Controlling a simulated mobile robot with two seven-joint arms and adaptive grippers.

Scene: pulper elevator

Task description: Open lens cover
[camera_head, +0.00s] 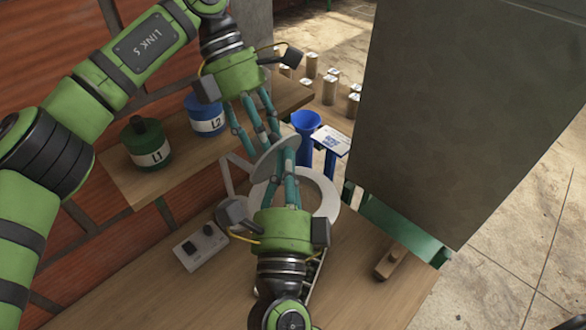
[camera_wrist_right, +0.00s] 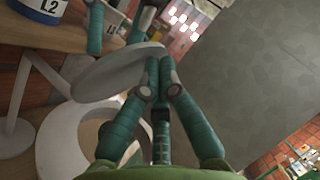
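The lens cover, a pale grey disc (camera_head: 266,168), stands tilted above a white ring (camera_head: 331,203) in the head view. In the right wrist view the cover (camera_wrist_right: 112,72) fills the upper left, with the ring (camera_wrist_right: 60,148) below it. My right gripper (camera_head: 287,150) reaches up from below. Its fingertips (camera_wrist_right: 160,62) converge at the cover's right edge and appear closed on it; the exact contact is partly hidden. My left gripper (camera_head: 262,138) hangs just above and behind the cover. Its fingers look spread and empty.
A green L1 jar (camera_head: 147,143) and blue L2 jar (camera_head: 205,115) stand on a wooden shelf at left. A switch box (camera_head: 201,245) lies on the table. A large grey panel (camera_head: 460,110) blocks the right. A blue funnel (camera_head: 306,122) stands behind the cover.

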